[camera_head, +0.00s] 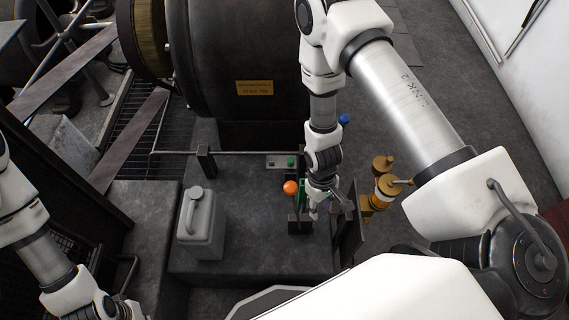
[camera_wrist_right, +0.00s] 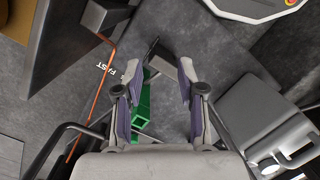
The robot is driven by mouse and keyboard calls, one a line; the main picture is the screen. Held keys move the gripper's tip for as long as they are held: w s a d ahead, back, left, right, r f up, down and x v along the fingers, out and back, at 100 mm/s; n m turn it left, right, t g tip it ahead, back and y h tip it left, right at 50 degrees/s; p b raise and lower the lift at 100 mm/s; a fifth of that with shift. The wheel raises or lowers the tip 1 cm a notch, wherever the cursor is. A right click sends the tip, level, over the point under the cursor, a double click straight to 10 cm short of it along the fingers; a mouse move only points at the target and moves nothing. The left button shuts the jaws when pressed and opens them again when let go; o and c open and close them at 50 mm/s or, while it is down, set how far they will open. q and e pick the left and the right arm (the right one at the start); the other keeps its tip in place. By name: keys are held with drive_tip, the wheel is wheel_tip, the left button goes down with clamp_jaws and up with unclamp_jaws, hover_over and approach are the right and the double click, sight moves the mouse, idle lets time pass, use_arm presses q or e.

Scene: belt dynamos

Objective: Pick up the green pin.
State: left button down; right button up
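A green piece (camera_head: 302,190) stands beside my right gripper in the head view, partly hidden by it. In the right wrist view a green blocky piece (camera_wrist_right: 142,104) lies near the left finger, partly covered by it. I cannot tell for sure that this is the green pin. My right gripper (camera_head: 325,207) points down over the dark platform. In the right wrist view its fingers (camera_wrist_right: 160,74) are apart, with nothing visibly clamped between them. My left arm comes in at the lower left, and its fingertips are out of the picture.
An orange ball knob (camera_head: 291,187) stands close left of the right gripper. A blue knob (camera_head: 344,118) is behind my right arm. A grey can (camera_head: 201,226) stands on the left of the platform. Brass fittings (camera_head: 383,184) are to the right. A large dark drum (camera_head: 235,60) is behind.

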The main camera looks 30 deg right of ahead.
drive_tip(key=w+d+f+n+b, duration=0.15)
drive_tip(key=w+b, duration=0.25)
drive_tip(key=w, duration=0.4)
drive_tip(key=w+f+b, duration=0.2)
drive_tip(key=w+b, duration=0.1)
drive_tip(key=w, duration=0.4)
drive_tip(key=r+t+b, duration=0.1)
drive_tip(key=t+b, duration=0.1)
drive_tip(key=b, duration=0.2)
hover_over(291, 160)
drive_tip(key=shift+a+r, duration=0.1)
drive_tip(key=shift+a, duration=0.05)
wheel_tip(291, 160, down, 7)
drive_tip(key=shift+f+b, duration=0.15)
drive_tip(key=shift+b, duration=0.55)
clamp_jaws()
